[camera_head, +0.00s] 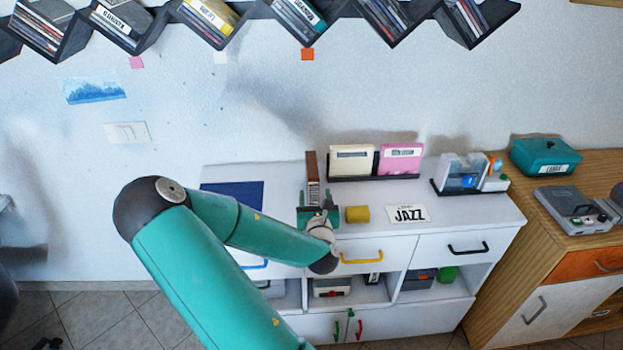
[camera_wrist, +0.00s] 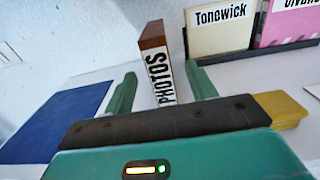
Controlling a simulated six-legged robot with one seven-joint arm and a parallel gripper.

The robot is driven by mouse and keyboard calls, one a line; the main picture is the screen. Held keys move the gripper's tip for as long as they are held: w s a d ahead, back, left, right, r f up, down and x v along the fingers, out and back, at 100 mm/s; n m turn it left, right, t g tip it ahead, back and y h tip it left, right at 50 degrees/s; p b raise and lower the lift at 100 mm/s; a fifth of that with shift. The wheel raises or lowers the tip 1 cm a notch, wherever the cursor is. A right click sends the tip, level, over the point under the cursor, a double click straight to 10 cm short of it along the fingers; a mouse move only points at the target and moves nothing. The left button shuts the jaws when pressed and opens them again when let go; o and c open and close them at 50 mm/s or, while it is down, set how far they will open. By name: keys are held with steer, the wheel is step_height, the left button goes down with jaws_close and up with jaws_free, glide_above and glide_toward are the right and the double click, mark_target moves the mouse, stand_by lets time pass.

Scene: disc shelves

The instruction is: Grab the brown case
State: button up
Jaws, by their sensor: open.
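The brown case (camera_head: 312,178) stands upright on the white cabinet top, left of the cream case. In the wrist view the brown case (camera_wrist: 155,66) has a white spine label reading PHOTOS. My gripper (camera_head: 318,210) is just in front of it. In the wrist view my gripper (camera_wrist: 163,92) is open, with one green finger on each side of the case's lower part. Whether the fingers touch the case cannot be told. The bottom of the case is hidden behind the dark gripper body.
A cream case (camera_head: 352,161) and a pink case (camera_head: 400,159) stand in a dark holder to the right. A yellow block (camera_head: 357,214) and a JAZZ card (camera_head: 407,214) lie near my gripper. A blue mat (camera_head: 235,193) lies to the left. Wall shelves (camera_head: 290,12) hang above.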

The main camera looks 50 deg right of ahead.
mark_target(314, 189)
steer(key=x, duration=0.4)
steer(key=shift+w+d, duration=0.25)
steer(key=shift+d, duration=0.05)
steer(key=x, duration=0.4)
steer(key=shift+w+d+f, duration=0.1)
steer(key=shift+w+f, duration=0.1)
steer(key=shift+w, duration=0.05)
steer(key=c, duration=1.2)
steer(key=shift+r, duration=0.1)
